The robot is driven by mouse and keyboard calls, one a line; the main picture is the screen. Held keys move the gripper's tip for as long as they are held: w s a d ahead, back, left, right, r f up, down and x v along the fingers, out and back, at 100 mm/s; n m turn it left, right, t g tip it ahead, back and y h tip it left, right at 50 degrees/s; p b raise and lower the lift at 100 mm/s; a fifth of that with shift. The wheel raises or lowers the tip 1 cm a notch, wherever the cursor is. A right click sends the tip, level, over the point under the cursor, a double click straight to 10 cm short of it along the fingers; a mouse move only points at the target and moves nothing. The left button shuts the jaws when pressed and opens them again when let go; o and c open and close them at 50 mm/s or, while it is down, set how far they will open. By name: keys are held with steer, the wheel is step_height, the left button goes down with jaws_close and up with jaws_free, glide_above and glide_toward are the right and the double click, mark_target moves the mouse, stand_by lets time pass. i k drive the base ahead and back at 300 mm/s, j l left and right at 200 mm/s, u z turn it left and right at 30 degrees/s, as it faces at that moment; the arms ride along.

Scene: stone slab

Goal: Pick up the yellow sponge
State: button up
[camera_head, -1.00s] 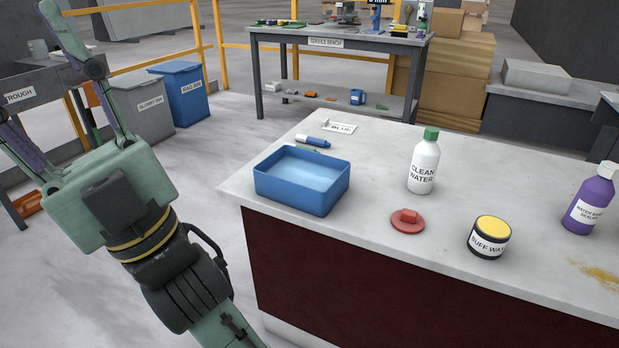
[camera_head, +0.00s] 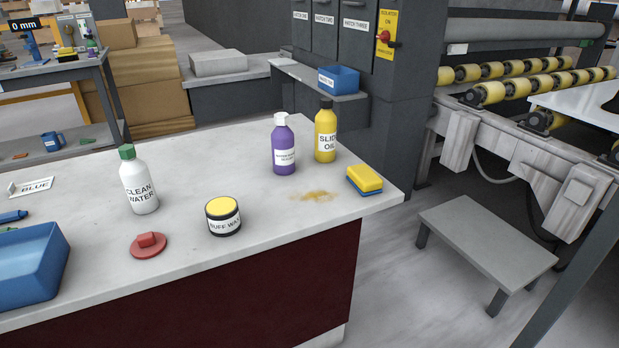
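The yellow sponge (camera_head: 364,178) lies on the stone slab (camera_head: 280,225) near its right front corner. It has a yellow top and a blue lower layer. Nothing touches it in the head view. A brownish-yellow smear (camera_head: 314,196) marks the slab just left of it. My gripper is not in view.
A yellow slide oil bottle (camera_head: 325,135) and a purple bottle (camera_head: 284,148) stand behind and left of the sponge. A buff wax jar (camera_head: 223,217), red disc (camera_head: 148,245), clean water bottle (camera_head: 139,183) and blue tray (camera_head: 30,268) stand further left. A grey step (camera_head: 485,235) stands right of the slab.

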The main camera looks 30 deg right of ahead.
mark_target(366, 182)
steer(key=i+j, duration=0.15)
steer(key=j, duration=0.2)
steer(key=i+j, duration=0.2)
steer(key=j, duration=0.15)
steer(key=i+j+z, duration=0.15)
steer(key=j+z, duration=0.2)
steer(key=i+j+z, duration=0.1)
steer(key=j+z, duration=0.25)
steer(key=z, duration=1.15)
steer(key=i+j, duration=0.15)
steer(key=i, duration=0.35)
steer(key=i+j, duration=0.2)
steer(key=i, duration=0.25)
